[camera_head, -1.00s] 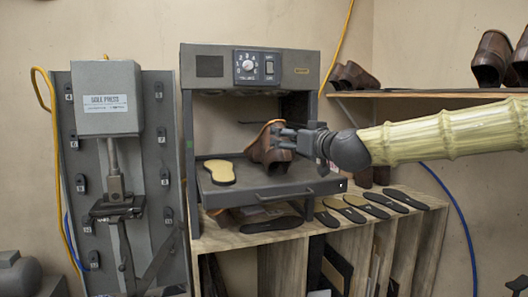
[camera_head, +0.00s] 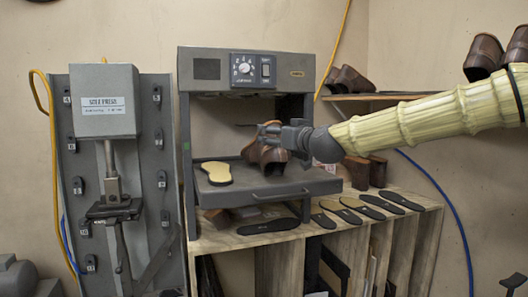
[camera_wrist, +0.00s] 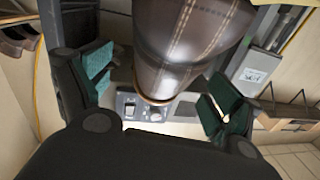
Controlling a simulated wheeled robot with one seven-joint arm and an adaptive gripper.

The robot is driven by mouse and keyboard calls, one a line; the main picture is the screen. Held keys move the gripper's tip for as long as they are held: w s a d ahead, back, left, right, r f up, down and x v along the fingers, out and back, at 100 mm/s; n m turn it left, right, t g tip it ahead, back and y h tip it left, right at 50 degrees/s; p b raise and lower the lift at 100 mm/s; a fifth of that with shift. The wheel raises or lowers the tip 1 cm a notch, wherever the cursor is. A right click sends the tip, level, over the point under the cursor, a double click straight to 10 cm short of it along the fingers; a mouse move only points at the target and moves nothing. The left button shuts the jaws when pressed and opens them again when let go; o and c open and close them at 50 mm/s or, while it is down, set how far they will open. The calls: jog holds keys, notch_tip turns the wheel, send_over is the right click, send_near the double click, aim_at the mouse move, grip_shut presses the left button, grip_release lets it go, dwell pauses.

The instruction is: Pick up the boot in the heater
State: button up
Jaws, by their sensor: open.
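The brown leather boot (camera_head: 272,158) stands on the tray (camera_head: 268,188) of the grey heater (camera_head: 247,56). In the wrist view the boot (camera_wrist: 185,40) fills the upper middle, with pale stitching along it. My gripper (camera_head: 266,134) reaches in from the right at the boot's upper part and hides some of it. In the wrist view its green-padded fingers (camera_wrist: 157,92) are open, one on each side of the boot. I cannot tell whether either pad touches it.
A tan sole (camera_head: 217,172) lies on the tray left of the boot. The sole press (camera_head: 104,103) stands left of the heater. Several dark soles (camera_head: 365,205) and brown boots (camera_head: 366,171) are on the wooden bench at right. A shelf (camera_head: 400,96) with shoes is above.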

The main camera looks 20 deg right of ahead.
jog(key=shift+w+a+p, duration=0.15)
jog(key=shift+w+p, duration=0.5)
jog(key=shift+w, duration=0.4)
jog(key=shift+w+a+p, duration=0.1)
jog(key=shift+w+p, duration=0.5)
jog(key=shift+w, duration=0.45)
jog(key=c, duration=1.6)
jog(key=shift+c, duration=1)
jog(key=shift+r, duration=0.15)
